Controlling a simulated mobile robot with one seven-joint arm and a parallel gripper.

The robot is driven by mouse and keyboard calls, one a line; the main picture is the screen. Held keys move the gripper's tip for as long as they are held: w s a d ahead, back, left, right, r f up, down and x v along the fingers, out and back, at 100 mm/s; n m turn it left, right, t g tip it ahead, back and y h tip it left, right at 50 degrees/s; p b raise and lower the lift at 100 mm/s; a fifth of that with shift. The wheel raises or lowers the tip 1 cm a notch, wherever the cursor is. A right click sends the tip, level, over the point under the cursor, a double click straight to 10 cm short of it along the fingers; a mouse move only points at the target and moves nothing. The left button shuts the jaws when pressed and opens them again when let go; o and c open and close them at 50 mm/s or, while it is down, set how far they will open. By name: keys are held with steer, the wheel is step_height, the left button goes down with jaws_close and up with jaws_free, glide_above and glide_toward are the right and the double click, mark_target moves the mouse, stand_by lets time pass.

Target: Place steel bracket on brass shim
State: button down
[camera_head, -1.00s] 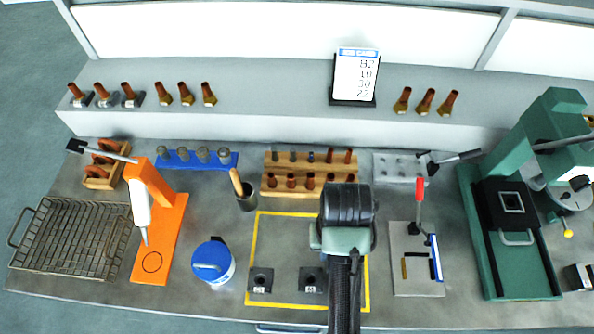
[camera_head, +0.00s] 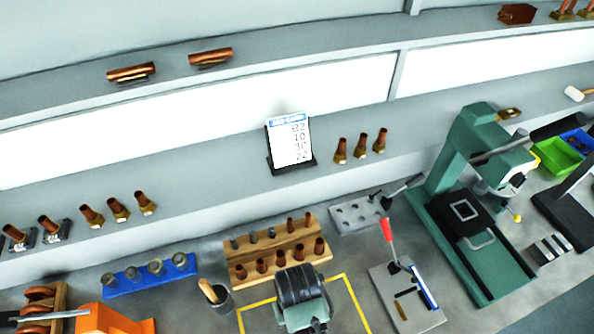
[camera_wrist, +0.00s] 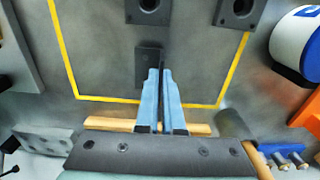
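My gripper (camera_wrist: 160,72) has its two blue fingers close together, with a thin dark edge between their tips. This edge appears to belong to a dark grey angled piece (camera_wrist: 148,60), probably the steel bracket, whose flat side shows left of the fingers. In the head view my wrist covers the gripper and the bracket. A narrow brass strip (camera_head: 400,309), which looks like the brass shim, lies on a light grey plate (camera_head: 420,322). The plate carries a red-handled toggle clamp (camera_head: 388,230) and a blue bar (camera_head: 424,285), right of my wrist.
A yellow-taped area (camera_wrist: 88,98) holds two dark blocks with round holes (camera_wrist: 148,8) (camera_wrist: 238,10). A wooden rack (camera_head: 285,250) of copper fittings stands behind my wrist. A green press (camera_head: 465,170) stands right of the clamp plate. A blue-white tub (camera_wrist: 300,45) shows at the wrist view's edge.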

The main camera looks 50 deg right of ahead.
steer(key=shift+f, duration=1.35)
steer(key=shift+f, duration=0.2)
steer(key=c, duration=1)
jaws_free()
steer(key=shift+c, duration=0.2)
steer(key=shift+r, duration=0.15)
step_height(320, 180, up, 12)
steer(key=shift+r, duration=0.1)
